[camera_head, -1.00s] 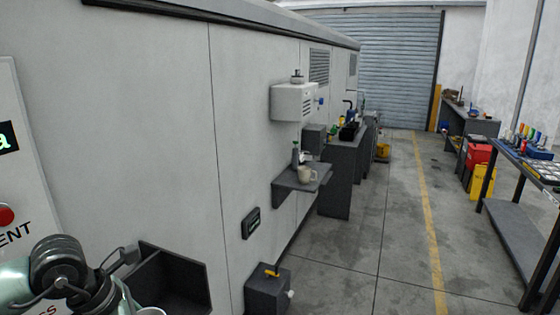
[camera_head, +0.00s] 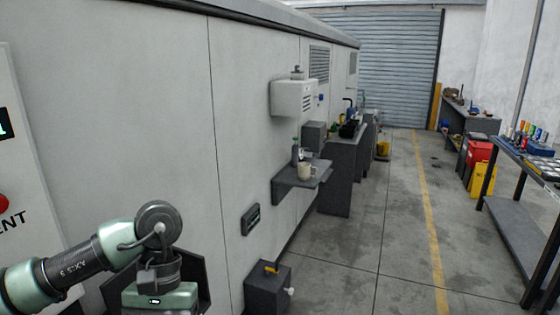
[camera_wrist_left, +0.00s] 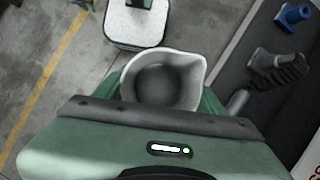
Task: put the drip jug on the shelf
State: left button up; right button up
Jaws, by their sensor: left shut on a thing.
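The drip jug (camera_wrist_left: 165,82) is a pale, open-topped jug with a lip at its upper right, seen from above in the left wrist view. My left gripper (camera_wrist_left: 165,105) is shut on it, with green fingers at its sides. In the head view my left wrist covers the jug and the fingertips. A dark wall shelf (camera_head: 286,188) stands out from the grey wall right of the arm, well beyond the gripper. A cream mug (camera_head: 305,172) and a small grey bottle (camera_head: 295,153) stand on it. My right gripper is not in view.
A dark open wall bin (camera_head: 203,285) is partly hidden behind my left arm. A dark floor box (camera_head: 268,288) with a yellow handle stands by the wall. A black rack (camera_head: 518,240) is at the right. The floor between is clear.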

pick_arm(q)
jog(key=s+f, duration=0.4)
jog(key=shift+f, duration=0.4)
jog(key=shift+d, duration=0.1)
